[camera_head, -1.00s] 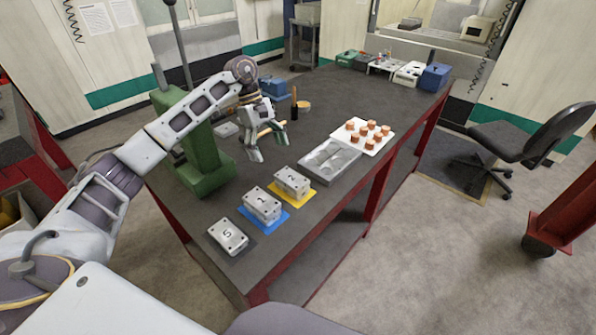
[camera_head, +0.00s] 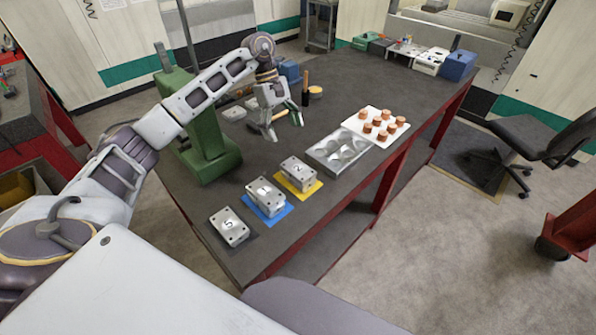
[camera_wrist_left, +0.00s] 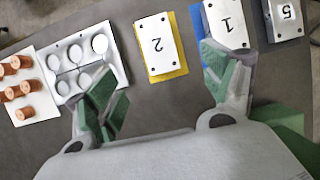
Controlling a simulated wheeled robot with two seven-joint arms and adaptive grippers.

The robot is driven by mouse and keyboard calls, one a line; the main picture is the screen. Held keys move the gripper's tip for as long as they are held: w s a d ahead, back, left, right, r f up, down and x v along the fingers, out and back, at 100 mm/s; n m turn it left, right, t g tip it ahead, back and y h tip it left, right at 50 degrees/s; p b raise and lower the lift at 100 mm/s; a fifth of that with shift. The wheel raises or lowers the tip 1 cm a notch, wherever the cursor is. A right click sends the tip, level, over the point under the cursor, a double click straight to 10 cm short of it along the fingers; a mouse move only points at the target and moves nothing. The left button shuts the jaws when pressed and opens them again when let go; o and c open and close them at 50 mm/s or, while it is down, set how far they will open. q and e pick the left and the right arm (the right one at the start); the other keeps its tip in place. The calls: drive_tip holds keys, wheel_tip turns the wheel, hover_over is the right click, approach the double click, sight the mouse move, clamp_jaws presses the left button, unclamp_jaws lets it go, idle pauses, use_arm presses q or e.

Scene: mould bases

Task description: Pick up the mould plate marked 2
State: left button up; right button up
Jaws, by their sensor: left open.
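The mould plate marked 2 (camera_head: 299,169) is a grey metal block on a yellow mat (camera_head: 310,190) on the table. In the left wrist view the plate marked 2 (camera_wrist_left: 158,43) lies ahead, between the directions of my two fingers, with its number upside down. My left gripper (camera_head: 287,118) is open and empty, above the table and behind the plate in the head view. In the left wrist view its green-padded fingers (camera_wrist_left: 165,95) are spread wide, apart from the plate. My right gripper is not in view.
The plate marked 1 (camera_head: 265,195) is on a blue mat (camera_head: 272,213); the plate marked 5 (camera_head: 229,226) is in front-left. A grey tray with round recesses (camera_head: 338,152) and a white board (camera_head: 390,115) with several copper cylinders stand right. A green column machine (camera_head: 205,150) stands left.

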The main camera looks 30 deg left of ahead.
use_arm(q)
drive_tip(key=p, duration=0.1)
hover_over(297, 168)
drive_tip(key=a, duration=0.2)
drive_tip(key=shift+w+a+f, duration=0.1)
drive_tip(key=shift+w+f, duration=0.05)
drive_tip(key=shift+f, duration=1.8)
drive_tip(key=shift+w+a+f, duration=0.1)
drive_tip(key=shift+f, duration=1.8)
drive_tip(key=shift+d+f, duration=0.1)
drive_tip(key=shift+p+x, duration=0.9)
drive_tip(key=shift+x, duration=1.6)
drive_tip(key=shift+w, duration=0.15)
drive_tip(key=c, duration=1.5)
drive_tip(key=shift+w+r, duration=0.1)
drive_tip(key=shift+r, duration=0.1)
